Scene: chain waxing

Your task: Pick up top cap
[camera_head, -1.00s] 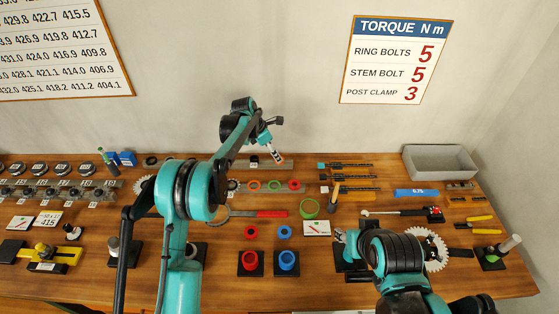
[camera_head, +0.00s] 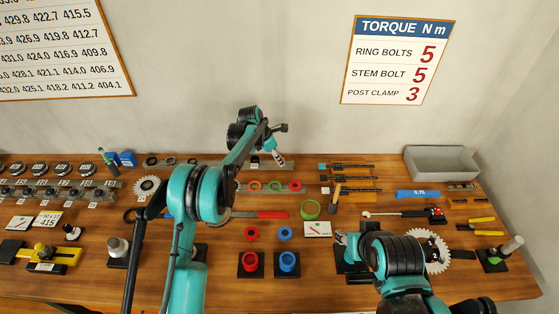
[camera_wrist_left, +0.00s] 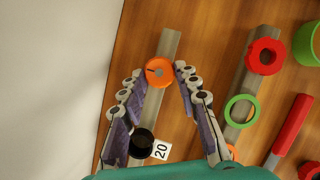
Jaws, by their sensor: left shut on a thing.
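An orange round cap (camera_wrist_left: 159,72) with a small grey mark on its face sits between the fingertips of my left gripper (camera_wrist_left: 160,80) in the left wrist view. The fingers close on it from both sides, over a grey rail (camera_wrist_left: 170,42). In the head view my left gripper (camera_head: 279,160) is low at the back of the bench, and I cannot make out the cap there. I cannot tell whether the cap is clear of the rail. My right gripper (camera_head: 345,239) is low over the front right of the bench, partly hidden by its own arm; its opening is unclear.
A black ring (camera_wrist_left: 142,142) is on the same rail beside a "20" label (camera_wrist_left: 161,149). A second rail carries red (camera_wrist_left: 265,57), green (camera_wrist_left: 242,110) and orange rings. A red-handled tool (camera_head: 262,214) and a green roll (camera_head: 310,209) lie in front. A grey bin (camera_head: 440,162) stands back right.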

